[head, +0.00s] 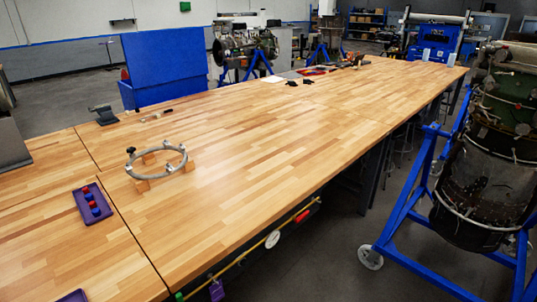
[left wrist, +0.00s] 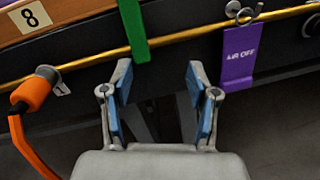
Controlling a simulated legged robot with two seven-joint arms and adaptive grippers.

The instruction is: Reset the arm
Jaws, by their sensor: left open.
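My left gripper (left wrist: 158,85) shows in the left wrist view with its two blue-padded fingers apart and nothing between them. It is just below a yellow pipe (left wrist: 185,37) that runs along the table's side. A green strip (left wrist: 134,28) hangs over the pipe above the left finger. A purple tag marked "AIR OFF" (left wrist: 238,55) hangs at the right of the fingers. In the head view neither of my grippers shows. The pipe (head: 245,256) there runs below the table edge, with the purple tag (head: 216,290) and the green piece (head: 179,296) near the bottom.
A blue turbine stand (head: 412,215) is at right. An orange handle (left wrist: 36,90) is left of my left gripper.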

